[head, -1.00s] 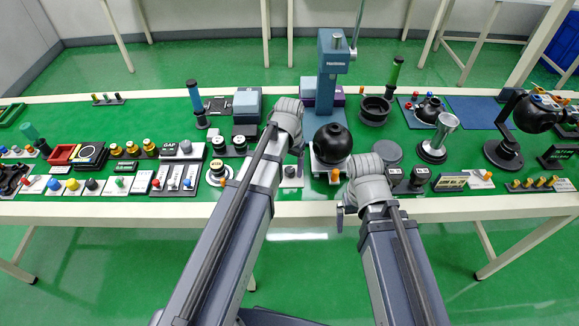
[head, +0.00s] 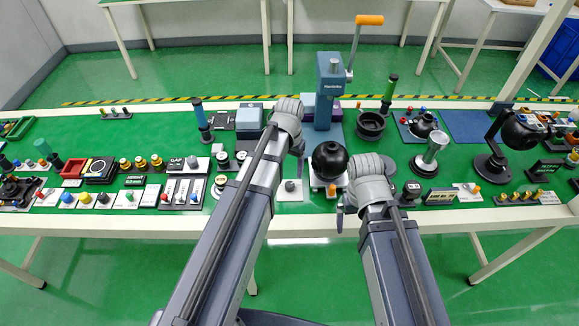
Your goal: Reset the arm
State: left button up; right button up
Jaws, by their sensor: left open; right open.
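My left arm (head: 235,215) reaches up from the bottom of the head view to a grey wrist over the table. Only a dark part of my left gripper (head: 299,147) shows past this wrist, in front of the blue press. My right arm (head: 400,255) ends in a grey wrist just right of a black ball. Part of my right gripper (head: 340,213) shows at the table's front edge. Both grippers are open, and I see nothing held. Their fingertips are mostly hidden by the wrists.
The green-topped table (head: 290,222) is crowded with small devices. A blue press (head: 330,90) with an orange-handled lever stands behind my wrists. The black ball (head: 330,160) sits on a white base between them. A black lamp-like device (head: 490,165) stands at right. Green floor lies in front.

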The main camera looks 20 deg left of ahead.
aim_at(289, 184)
pick_arm(q)
jog(key=shift+f, duration=0.1)
notch_tip(289, 184, down, 8)
jog(key=b, duration=0.8)
jog(key=shift+r, duration=0.2)
